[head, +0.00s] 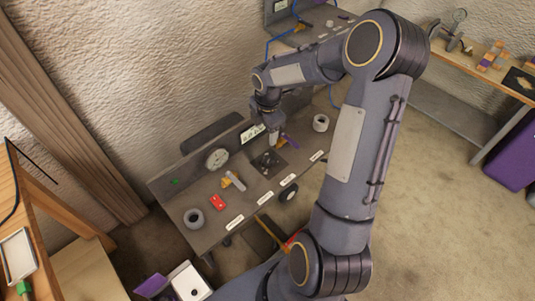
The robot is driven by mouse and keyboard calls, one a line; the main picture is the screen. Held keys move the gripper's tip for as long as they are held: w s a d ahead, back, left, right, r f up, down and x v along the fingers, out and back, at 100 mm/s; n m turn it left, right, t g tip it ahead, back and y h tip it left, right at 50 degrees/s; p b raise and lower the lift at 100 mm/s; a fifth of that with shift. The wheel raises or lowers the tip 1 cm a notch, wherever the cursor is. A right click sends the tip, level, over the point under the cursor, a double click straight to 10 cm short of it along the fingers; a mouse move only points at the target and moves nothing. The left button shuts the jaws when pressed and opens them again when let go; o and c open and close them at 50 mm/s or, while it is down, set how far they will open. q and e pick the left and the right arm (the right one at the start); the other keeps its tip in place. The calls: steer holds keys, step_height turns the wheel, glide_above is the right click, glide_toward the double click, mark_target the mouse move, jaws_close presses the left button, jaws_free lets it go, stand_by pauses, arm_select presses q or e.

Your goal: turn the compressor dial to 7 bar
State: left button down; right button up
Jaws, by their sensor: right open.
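A round white-faced gauge (216,158) stands at the back left of the grey bench (178,207). A black round knob with a pale face (288,194) sits at the bench's front side, below the white labels. I cannot tell which of these is the compressor dial, and no numbers are readable. My right gripper (272,138) points down over the back middle of the bench, open, close above a dark square plate (268,162). It is apart from the gauge and the knob. I cannot tell whether it touches anything on the plate. My left gripper is not in view.
On the bench are a grey ring (194,218), a red block (217,202), a yellow and white tool (232,181) and a pale ring (320,123). A purple item (291,142) lies close to my right gripper. A wooden table (492,68) stands at right.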

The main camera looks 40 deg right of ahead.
mark_target(269, 159)
steer(key=w+d+f+n, duration=0.1)
steer(key=f+n, duration=0.1)
steer(key=f, duration=0.1)
steer(key=w+d+f+n, duration=0.1)
steer(key=f+n, duration=0.1)
steer(key=f, duration=0.2)
steer(key=w+d+f+n+g, duration=0.1)
steer(key=f, duration=0.3)
steer(key=shift+d+f+n+p, duration=0.25)
steer(key=shift+d+n+p, duration=0.05)
steer(key=shift+d+n, duration=0.1)
step_height(269, 159, down, 8)
steer(key=shift+f+p, duration=0.15)
steer(key=shift+p, duration=0.25)
steer(key=c, duration=1)
